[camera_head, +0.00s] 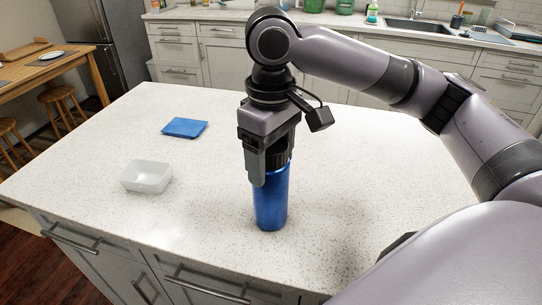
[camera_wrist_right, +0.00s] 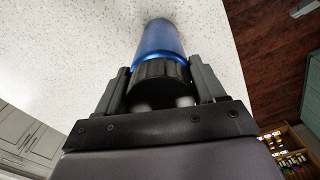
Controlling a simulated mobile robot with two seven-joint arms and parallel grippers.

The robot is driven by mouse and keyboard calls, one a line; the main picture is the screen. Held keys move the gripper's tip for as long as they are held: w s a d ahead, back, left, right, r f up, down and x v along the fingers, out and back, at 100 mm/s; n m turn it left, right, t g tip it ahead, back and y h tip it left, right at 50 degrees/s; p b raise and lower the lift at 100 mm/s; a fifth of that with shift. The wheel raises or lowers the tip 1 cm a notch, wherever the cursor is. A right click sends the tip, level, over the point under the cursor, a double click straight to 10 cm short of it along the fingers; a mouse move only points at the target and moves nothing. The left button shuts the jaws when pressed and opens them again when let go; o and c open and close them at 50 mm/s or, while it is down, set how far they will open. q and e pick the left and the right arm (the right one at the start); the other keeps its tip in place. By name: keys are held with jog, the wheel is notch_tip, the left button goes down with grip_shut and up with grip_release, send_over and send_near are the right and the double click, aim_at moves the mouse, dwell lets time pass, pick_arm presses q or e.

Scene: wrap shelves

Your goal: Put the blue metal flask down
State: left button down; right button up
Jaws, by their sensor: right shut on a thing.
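The blue metal flask (camera_head: 271,203) is upright at the front middle of the white speckled island top (camera_head: 330,225). Its base appears to be at the countertop; I cannot tell for certain whether it touches. My right gripper (camera_head: 268,168) points down and is shut around the upper part of the flask, at its black cap. In the right wrist view the flask's blue body (camera_wrist_right: 160,40) and black cap (camera_wrist_right: 160,82) sit between the two fingers of my right gripper (camera_wrist_right: 163,85). My left gripper is not in view.
A translucent white container (camera_head: 147,178) stands left of the flask, with a blue flat lid (camera_head: 185,128) behind it. The island's front edge is close to the flask. The countertop right of the flask is clear.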

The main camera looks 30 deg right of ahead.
jog(key=o, duration=1.6)
jog(key=shift+f, duration=0.1)
jog(key=shift+o, duration=0.2)
notch_tip(320, 180, up, 10)
jog(key=shift+r+p, duration=0.1)
jog(key=shift+p, duration=1)
jog(key=shift+r, duration=1.05)
